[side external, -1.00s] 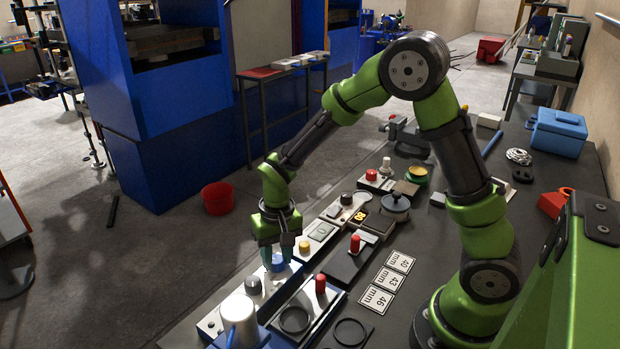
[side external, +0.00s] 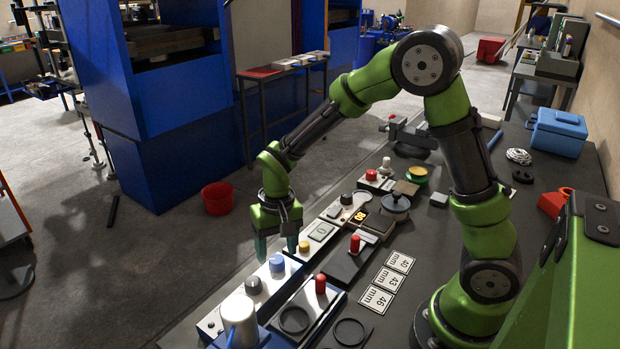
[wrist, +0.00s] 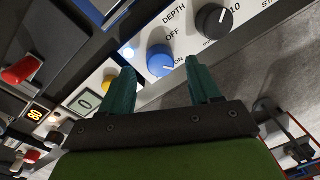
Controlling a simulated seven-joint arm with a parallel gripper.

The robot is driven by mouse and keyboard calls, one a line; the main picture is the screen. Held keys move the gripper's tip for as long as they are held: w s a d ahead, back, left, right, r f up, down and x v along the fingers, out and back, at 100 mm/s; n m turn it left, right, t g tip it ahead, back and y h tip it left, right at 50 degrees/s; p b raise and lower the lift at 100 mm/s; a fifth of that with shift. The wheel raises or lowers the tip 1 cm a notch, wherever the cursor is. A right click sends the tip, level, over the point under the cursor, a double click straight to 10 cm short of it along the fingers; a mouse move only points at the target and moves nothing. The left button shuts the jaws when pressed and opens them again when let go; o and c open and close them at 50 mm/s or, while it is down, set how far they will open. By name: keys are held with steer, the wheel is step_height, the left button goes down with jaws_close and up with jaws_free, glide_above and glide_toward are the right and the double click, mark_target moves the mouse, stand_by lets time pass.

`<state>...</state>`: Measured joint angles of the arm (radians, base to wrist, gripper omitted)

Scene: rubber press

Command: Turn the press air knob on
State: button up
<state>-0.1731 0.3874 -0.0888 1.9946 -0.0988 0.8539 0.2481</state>
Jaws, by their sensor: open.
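The blue knob (wrist: 159,60) sits on a pale panel with the words OFF and ON beside it. Its white pointer line appears turned toward ON. In the side external view the blue knob (side external: 277,264) stands in the row of controls, just below my fingertips. My gripper (side external: 277,252) is open and empty, its two teal fingers spread wide and pointing down. In the wrist view the gripper (wrist: 160,82) has its fingers on either side of the knob in the picture, with no contact visible.
A black dial (wrist: 213,20) lies beside the blue knob, and a yellow button (side external: 304,247) is on its other side. A red-handled lever (side external: 320,284) and number cards (side external: 388,281) are nearby. The floor beyond the bench edge is clear around a red bucket (side external: 217,198).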

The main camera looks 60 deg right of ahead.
mark_target(281, 256)
step_height(281, 256, up, 15)
steer(key=shift+s+d+f, duration=0.15)
steer(key=shift+s+d, duration=0.05)
steer(key=shift+d, duration=0.2)
steer(key=s+r+t, duration=0.2)
steer(key=s+t, duration=0.1)
steer(key=s, duration=0.4)
steer(key=s+r+n+t+y, duration=0.1)
steer(key=s+r+t, duration=0.1)
steer(key=s+t, duration=0.2)
steer(key=shift+s+d, duration=0.3)
steer(key=shift+s, duration=1.25)
